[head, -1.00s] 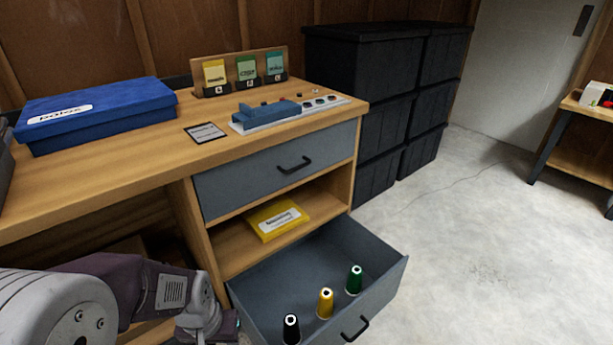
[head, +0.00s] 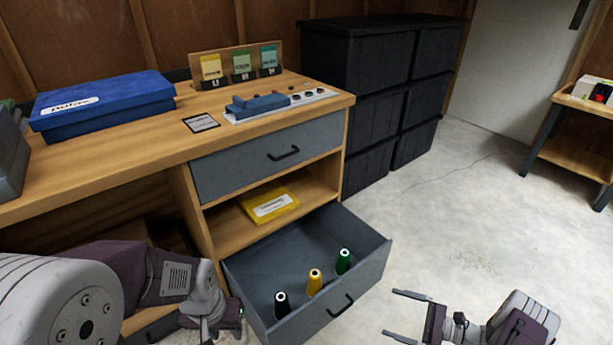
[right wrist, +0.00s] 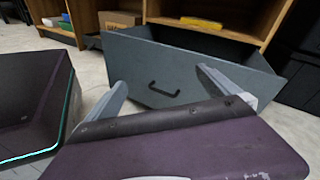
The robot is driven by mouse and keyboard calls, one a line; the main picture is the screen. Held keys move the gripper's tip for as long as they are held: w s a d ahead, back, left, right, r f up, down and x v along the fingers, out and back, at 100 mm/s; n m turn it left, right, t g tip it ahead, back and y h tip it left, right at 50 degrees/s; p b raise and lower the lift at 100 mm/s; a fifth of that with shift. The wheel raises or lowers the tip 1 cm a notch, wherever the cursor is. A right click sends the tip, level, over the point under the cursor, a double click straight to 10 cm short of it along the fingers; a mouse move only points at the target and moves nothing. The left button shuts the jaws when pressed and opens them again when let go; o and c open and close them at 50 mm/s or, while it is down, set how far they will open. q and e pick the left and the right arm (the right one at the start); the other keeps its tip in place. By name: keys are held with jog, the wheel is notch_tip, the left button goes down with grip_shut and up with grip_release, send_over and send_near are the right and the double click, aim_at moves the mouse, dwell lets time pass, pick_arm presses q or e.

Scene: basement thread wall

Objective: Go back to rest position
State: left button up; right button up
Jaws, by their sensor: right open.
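My right gripper (head: 390,312) shows at the lower right of the head view, its two fingers spread and empty, above the floor to the right of the open drawer (head: 362,262). In the right wrist view the fingers (right wrist: 160,80) stand apart in front of the drawer front (right wrist: 190,93), with nothing between them. My left arm reaches in from the lower left of the head view. Its gripper (head: 228,316) is beside the drawer's left side, and its jaws cannot be made out.
The drawer holds black (head: 281,306), yellow (head: 314,282) and green (head: 343,261) thread cones, upright. A yellow box (head: 270,205) lies on the shelf above. Black bins (head: 365,60) stand behind the bench (head: 100,168). Floor at the right is clear up to a small table (head: 575,150).

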jog(key=w+a+r+n+g+p, duration=0.2)
jog(key=a+r+n+g, duration=0.25)
jog(key=r, duration=0.45)
jog(key=s+a+r+n+g+h+p, duration=0.1)
jog(key=s+a+r+n+g+h, duration=0.2)
jog(key=s+a+r+n+h, duration=0.25)
jog(key=s+a+r+n+g+h+p, duration=0.2)
jog(key=a+r+n+g, duration=0.15)
jog(key=a+r, duration=0.35)
jog(key=s+d+n+t+h, duration=0.4)
jog(key=s+d+n+h, duration=0.1)
jog(key=s+d+h, duration=0.3)
notch_tip(320, 180, up, 39)
jog(key=w+t+y+p, duration=0.1)
jog(key=p, duration=3.7)
jog(key=shift+w+d+n+p, duration=0.3)
jog(key=shift+w+n+p, duration=0.05)
jog(key=shift+w+p, duration=0.05)
jog(key=shift+f, duration=0.2)
